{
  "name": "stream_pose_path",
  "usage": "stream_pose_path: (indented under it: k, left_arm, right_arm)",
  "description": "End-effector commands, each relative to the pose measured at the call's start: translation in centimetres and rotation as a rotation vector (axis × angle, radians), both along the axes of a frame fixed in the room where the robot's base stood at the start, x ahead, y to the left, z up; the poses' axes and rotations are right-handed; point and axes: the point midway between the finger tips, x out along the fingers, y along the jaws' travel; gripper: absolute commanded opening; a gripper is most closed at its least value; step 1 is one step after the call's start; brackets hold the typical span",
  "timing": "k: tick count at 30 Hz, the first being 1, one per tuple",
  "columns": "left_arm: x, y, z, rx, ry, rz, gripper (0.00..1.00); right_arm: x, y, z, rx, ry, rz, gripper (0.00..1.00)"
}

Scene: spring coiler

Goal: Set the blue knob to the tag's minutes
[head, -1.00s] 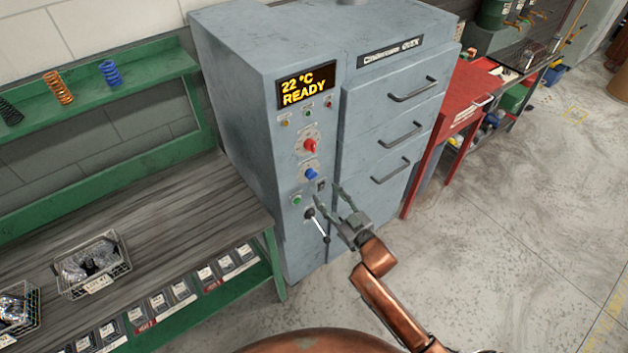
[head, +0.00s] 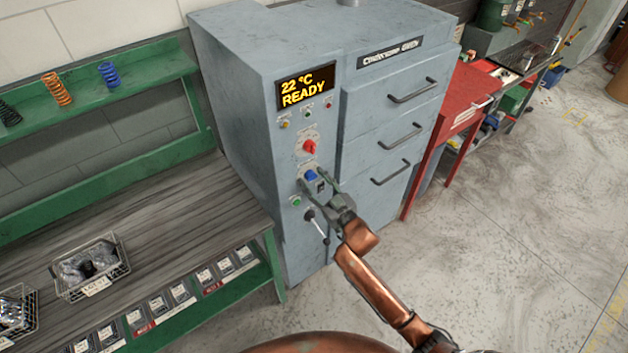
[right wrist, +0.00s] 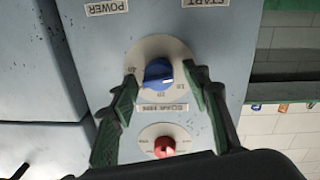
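The blue knob (head: 311,175) is on the grey oven's (head: 240,90) control panel, below the red knob (head: 309,147). In the right wrist view the blue knob (right wrist: 158,72) shows upside down on a pale dial with small numbers. My right gripper (head: 311,182) is open, its green fingers on either side of the blue knob. In the right wrist view gaps show between the fingers (right wrist: 160,76) and the knob. White tags hang on the wire baskets, such as this tag (head: 97,286); their writing is too small to read. My left gripper is not in view.
The oven display (head: 306,86) reads 22 °C READY. A green button (head: 296,202), a dark switch (head: 321,186) and a lever (head: 317,226) sit close to the blue knob. A workbench (head: 180,225) stands left; open floor lies right.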

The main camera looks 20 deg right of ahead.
Motion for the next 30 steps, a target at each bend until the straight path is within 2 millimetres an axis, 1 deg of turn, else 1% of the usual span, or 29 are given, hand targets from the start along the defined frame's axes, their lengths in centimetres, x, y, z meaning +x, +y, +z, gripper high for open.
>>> stream_pose_path:
  k: [1,2,17,23,26,30]
  left_arm:
    - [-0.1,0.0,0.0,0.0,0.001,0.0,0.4]
    - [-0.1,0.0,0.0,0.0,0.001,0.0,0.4]
    - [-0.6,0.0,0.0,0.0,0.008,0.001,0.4]
    - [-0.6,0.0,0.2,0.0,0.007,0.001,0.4]
    - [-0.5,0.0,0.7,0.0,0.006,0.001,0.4]
    - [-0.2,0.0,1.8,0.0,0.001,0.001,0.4]
  right_arm:
    - [0.0,0.0,0.0,0.0,0.0,0.0,0.4]
    - [0.0,0.0,0.0,0.0,0.0,0.0,0.38]
    - [0.0,0.0,0.0,0.0,0.0,0.001,0.03]
    - [-0.1,0.0,0.0,0.011,0.004,0.001,0.03]
    - [-0.1,0.0,0.2,0.034,0.012,0.001,0.03]
    - [-0.1,0.1,0.4,0.096,0.035,0.001,0.03]
